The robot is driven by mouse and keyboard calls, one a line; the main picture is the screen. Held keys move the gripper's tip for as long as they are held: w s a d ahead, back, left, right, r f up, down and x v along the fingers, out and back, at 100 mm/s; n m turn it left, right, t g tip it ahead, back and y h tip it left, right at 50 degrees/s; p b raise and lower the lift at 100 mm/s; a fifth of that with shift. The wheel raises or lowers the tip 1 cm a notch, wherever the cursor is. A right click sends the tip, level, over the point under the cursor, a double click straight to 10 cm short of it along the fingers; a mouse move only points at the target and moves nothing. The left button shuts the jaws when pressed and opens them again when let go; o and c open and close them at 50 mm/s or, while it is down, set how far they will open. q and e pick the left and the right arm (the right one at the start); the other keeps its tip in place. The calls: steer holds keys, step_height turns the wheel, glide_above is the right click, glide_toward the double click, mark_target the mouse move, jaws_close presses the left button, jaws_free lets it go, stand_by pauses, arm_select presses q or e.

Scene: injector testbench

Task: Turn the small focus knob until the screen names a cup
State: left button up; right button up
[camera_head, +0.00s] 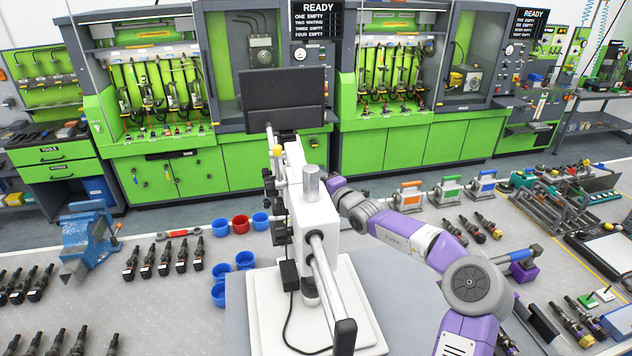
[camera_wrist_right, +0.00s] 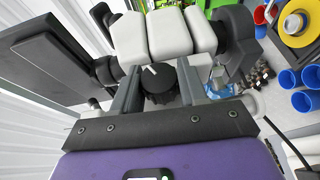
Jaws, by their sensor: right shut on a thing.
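A white microscope-like stand (camera_head: 315,215) rises in the middle of the head view, with a dark panel (camera_head: 283,98) on top that shows no readable text. My right arm comes in from the right, and its gripper reaches behind the stand's head, mostly hidden there. In the right wrist view, a black ribbed knob (camera_wrist_right: 158,88) with a small white mark sits between the two fingers of my right gripper (camera_wrist_right: 157,84), which is shut on it. Several blue cups (camera_head: 219,270) and a red cup (camera_head: 240,224) stand left of the stand. My left gripper is out of view.
Green test benches (camera_head: 165,120) line the back; their displays (camera_head: 310,22) read READY with lines of text. A blue vise (camera_head: 88,238) and rows of injectors (camera_head: 163,258) are on the left. Colored-handled units (camera_head: 446,190) and more injectors are on the right. A black cable (camera_head: 288,320) lies on the stand's base.

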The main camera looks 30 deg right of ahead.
steer(key=g, duration=0.2)
steer(key=m+g, duration=0.1)
steer(key=g, duration=0.1)
steer(key=shift+r+m+g, duration=0.2)
steer(key=shift+m+g, duration=0.5)
steer(key=shift+g, duration=1)
steer(key=shift+f+g, duration=0.2)
steer(key=shift+g, duration=0.8)
steer(key=o, duration=1)
steer(key=shift+c, duration=0.2)
steer(key=shift+y, duration=0.3)
steer(key=b+v, duration=0.1)
steer(key=v, duration=0.6)
steer(key=shift+s+r, duration=0.2)
